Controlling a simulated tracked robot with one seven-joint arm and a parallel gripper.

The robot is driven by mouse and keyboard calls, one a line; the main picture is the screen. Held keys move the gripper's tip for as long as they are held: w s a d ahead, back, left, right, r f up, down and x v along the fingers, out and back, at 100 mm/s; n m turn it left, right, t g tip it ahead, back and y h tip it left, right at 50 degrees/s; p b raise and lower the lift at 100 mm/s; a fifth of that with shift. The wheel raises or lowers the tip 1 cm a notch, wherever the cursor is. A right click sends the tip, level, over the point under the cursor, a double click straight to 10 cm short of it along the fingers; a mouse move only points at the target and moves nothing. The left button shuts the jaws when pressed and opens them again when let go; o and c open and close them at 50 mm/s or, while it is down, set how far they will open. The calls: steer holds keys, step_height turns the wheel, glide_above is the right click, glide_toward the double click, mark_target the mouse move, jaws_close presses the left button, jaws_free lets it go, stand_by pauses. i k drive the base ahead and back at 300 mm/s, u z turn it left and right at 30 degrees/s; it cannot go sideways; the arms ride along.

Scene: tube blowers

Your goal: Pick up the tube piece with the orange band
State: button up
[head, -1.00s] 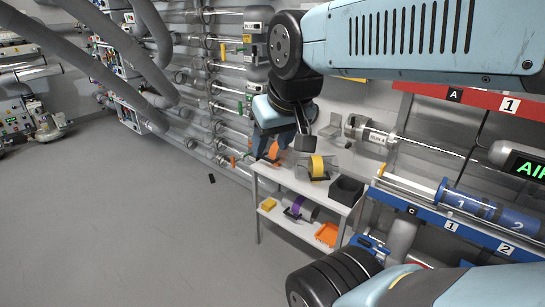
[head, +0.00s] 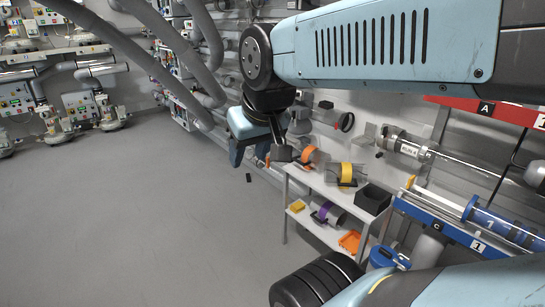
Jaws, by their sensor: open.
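The tube piece with the orange band (head: 309,153) lies on the top shelf of a white stand, at its back left end. It is a short grey tube and appears partly hidden behind the dark block beside my gripper. My gripper (head: 240,163) points downward, left of the stand and of the tube piece in the picture. Its blue fingers are seen at a slant and look open, with no object visible between them. The gripper appears apart from the tube, but the depth between them is hard to judge.
A yellow-banded tube (head: 347,173) and a dark open box (head: 373,199) share the top shelf (head: 318,184). Pipes line the wall; the floor (head: 150,220) at left is clear.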

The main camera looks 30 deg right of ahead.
mark_target(311, 157)
steer(key=u, duration=1.35)
steer(key=i, duration=1.7)
steer(key=z, duration=2.6)
steer(key=i, duration=1)
steer(key=u, duration=0.05)
